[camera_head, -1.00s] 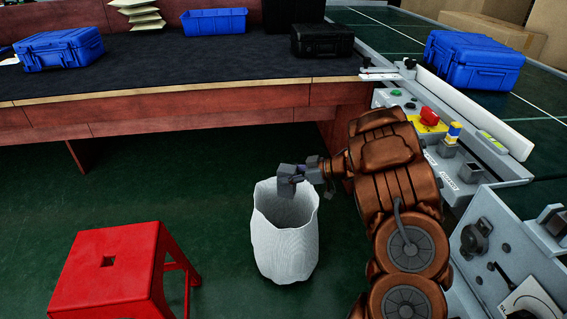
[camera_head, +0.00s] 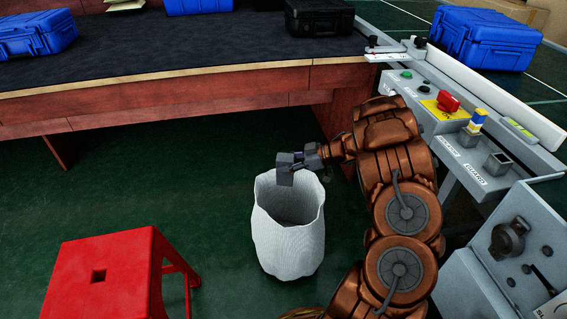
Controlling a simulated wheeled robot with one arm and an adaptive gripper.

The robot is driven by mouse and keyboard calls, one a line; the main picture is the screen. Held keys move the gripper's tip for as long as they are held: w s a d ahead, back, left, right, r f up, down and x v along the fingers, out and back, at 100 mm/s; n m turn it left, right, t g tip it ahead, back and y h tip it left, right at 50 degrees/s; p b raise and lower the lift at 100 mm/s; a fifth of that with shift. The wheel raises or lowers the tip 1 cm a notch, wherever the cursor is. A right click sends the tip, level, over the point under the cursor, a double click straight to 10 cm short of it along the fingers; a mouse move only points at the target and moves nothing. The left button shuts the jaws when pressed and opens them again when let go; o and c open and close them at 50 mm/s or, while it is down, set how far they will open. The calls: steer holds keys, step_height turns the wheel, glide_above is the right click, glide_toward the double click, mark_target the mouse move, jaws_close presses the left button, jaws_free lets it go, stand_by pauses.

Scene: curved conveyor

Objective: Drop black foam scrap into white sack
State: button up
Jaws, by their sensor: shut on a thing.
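The white sack (camera_head: 288,236) stands open and upright on the green floor, in the middle of the view. My gripper (camera_head: 299,158) is shut on the black foam scrap (camera_head: 285,172), a small dark grey-black block. The scrap hangs over the sack's far rim, roughly above the opening. I cannot tell its exact height above the rim. The fingertips are small and partly hidden by the scrap. The inside of the sack is shaded, and its bottom is not clearly visible.
A red stool (camera_head: 106,278) stands left of the sack. A dark-topped table (camera_head: 165,84) with blue cases and a black case (camera_head: 319,17) is behind. A grey control panel (camera_head: 470,150) with a red button is to the right. Floor between stool and sack is clear.

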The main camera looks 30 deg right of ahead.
steer(key=shift+f+b, duration=1.35)
steer(key=shift+f, duration=0.6)
steer(key=o, duration=0.8)
steer(key=shift+v, duration=3.8)
steer(key=shift+w+r, duration=0.1)
